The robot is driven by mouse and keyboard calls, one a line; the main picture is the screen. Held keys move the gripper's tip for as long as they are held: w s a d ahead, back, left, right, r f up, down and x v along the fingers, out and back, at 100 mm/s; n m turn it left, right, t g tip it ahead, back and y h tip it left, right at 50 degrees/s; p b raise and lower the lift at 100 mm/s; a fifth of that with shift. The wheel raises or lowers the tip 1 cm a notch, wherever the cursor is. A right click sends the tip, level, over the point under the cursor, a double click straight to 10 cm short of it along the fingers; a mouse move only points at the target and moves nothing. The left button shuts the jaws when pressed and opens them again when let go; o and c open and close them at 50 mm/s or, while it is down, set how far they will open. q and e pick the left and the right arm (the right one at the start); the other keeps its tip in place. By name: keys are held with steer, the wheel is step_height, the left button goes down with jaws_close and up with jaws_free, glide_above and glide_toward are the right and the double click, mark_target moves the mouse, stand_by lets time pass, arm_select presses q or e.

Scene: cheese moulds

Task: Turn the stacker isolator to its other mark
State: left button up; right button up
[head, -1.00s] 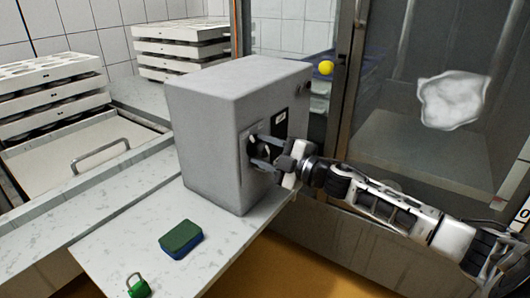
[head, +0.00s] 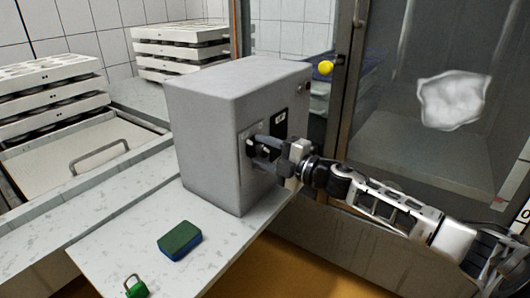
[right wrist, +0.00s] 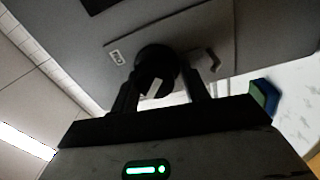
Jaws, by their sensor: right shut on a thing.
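The stacker isolator is a black round knob (right wrist: 155,68) with a pale mark on its face, seen in the right wrist view. It sits on a plate on the front of a grey cabinet (head: 215,120). My right gripper (head: 258,147) is shut on the knob, with one finger on each side of it; the fingers also show in the right wrist view (right wrist: 160,92). In the head view the fingers hide much of the knob. A small white label (right wrist: 116,57) is on the plate beside it. My left gripper is out of view.
A green and blue sponge (head: 180,240) and a green padlock (head: 137,288) lie on the counter before the cabinet. Stacked white moulds (head: 50,85) stand at the left. A yellow ball-shaped knob (head: 326,67) is behind the cabinet, near a glass door (head: 410,150).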

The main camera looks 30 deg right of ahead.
steer(key=shift+w+d+r, duration=0.1)
steer(key=shift+d+r, duration=0.05)
steer(key=shift+r, duration=0.35)
steer(key=o, duration=0.8)
steer(key=shift+f, duration=0.15)
steer(key=shift+f, duration=0.1)
steer(key=v, duration=1.6)
